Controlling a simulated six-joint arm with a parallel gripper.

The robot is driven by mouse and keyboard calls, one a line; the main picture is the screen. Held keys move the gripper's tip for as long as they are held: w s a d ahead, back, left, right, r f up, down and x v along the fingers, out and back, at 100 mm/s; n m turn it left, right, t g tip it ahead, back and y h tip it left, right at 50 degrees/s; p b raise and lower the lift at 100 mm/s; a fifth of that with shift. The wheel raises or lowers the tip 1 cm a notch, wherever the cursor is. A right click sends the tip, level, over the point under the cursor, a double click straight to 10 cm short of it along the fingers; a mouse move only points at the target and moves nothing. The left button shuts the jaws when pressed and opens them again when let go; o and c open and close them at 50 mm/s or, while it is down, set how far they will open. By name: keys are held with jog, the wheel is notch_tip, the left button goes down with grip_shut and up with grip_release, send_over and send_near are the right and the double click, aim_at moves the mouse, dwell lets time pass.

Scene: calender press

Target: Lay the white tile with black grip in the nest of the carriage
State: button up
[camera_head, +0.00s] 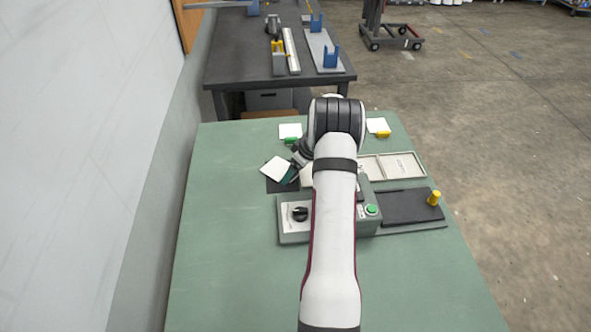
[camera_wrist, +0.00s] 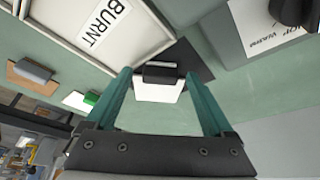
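The white tile with black grip (camera_head: 276,169) lies left of my arm, turned askew and partly over a dark mat (camera_head: 280,187). In the wrist view its white plate (camera_wrist: 158,94) and black grip (camera_wrist: 162,75) show between my fingers. My gripper (camera_wrist: 158,74) is open, with a small gap on each side of the grip. In the head view my gripper (camera_head: 291,175) is at the tile's lower right edge and hides the grip. The carriage (camera_head: 405,207), a dark plate with a yellow knob (camera_head: 434,198), is right of the press (camera_head: 296,229). I cannot make out its nest.
A white tile with green grip (camera_head: 290,131) and one with yellow grip (camera_head: 378,125) lie at the back. The table's left side is clear.

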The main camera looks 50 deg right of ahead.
jog(key=w+v, duration=0.1)
jog(key=v, duration=1.2)
jog(key=a+r+m+g+y, duration=0.1)
jog(key=a+r, duration=0.4)
jog(key=a, duration=0.8)
jog(key=a+r+m+g+y, duration=0.1)
jog(key=a+r, duration=0.3)
jog(key=a, duration=0.9)
jog(key=s+a+m+g, duration=0.2)
jog(key=s+a+m, duration=0.1)
jog(key=s+a, duration=1.4)
jog(key=shift+s+f+m+g, duration=0.3)
jog(key=shift+s+f+g, duration=0.15)
jog(key=shift+s, duration=0.55)
jog(key=shift+a, duration=0.1)
